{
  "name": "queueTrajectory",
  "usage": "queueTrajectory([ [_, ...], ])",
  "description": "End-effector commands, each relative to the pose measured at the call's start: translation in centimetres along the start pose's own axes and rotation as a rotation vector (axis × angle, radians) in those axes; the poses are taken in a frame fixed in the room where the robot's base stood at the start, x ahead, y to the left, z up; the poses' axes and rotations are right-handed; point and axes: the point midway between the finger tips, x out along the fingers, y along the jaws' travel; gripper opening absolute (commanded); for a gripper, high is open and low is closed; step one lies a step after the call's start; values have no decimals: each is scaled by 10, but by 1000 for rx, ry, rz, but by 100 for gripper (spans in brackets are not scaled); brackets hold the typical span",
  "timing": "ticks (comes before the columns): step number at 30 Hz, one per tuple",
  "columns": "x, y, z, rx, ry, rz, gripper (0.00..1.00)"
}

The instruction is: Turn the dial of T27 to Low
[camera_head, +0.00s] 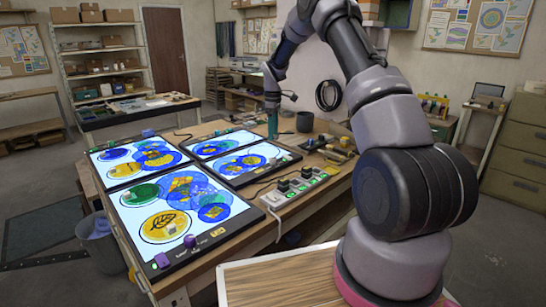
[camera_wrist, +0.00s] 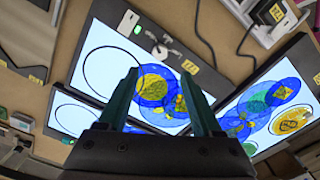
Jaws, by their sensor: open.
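Several lit light panels carry painted glass discs, with dials and small yellow labels on their dark frames; I cannot read for certain which label is T27. In the wrist view, one panel (camera_wrist: 102,58) lies below my gripper (camera_wrist: 160,74), with a small grey dial (camera_wrist: 160,48) on its frame, a green light and a yellow label (camera_wrist: 190,66) beside it. The dial's setting is too small to read. My gripper is open, its two teal fingers apart with nothing between them. In the head view it hangs over the far right of the table (camera_head: 272,126). The near panel (camera_head: 130,205) has purple knobs (camera_head: 189,241).
A power strip (camera_head: 293,187) with plugs and cables lies right of the panels. A dark cup (camera_head: 305,122) and small tools stand at the table's right side. A waste bin (camera_head: 102,246) stands on the floor at left. Shelves line the back wall.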

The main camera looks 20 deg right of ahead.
Motion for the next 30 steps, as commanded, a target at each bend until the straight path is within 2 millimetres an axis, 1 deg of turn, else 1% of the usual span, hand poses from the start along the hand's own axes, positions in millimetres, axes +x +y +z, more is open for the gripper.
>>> queueTrajectory([
  [5,19,0,0,-6,-3,-5,66],
  [12,64,-1,0,-5,-4,-6,66],
  [15,82,-1,0,-4,-4,-5,66],
  [18,95,0,0,-4,-2,-4,66],
  [21,104,0,0,-4,-2,-3,66],
  [24,109,0,0,-3,-1,-2,66],
  [30,110,0,0,-3,-1,-2,66],
])
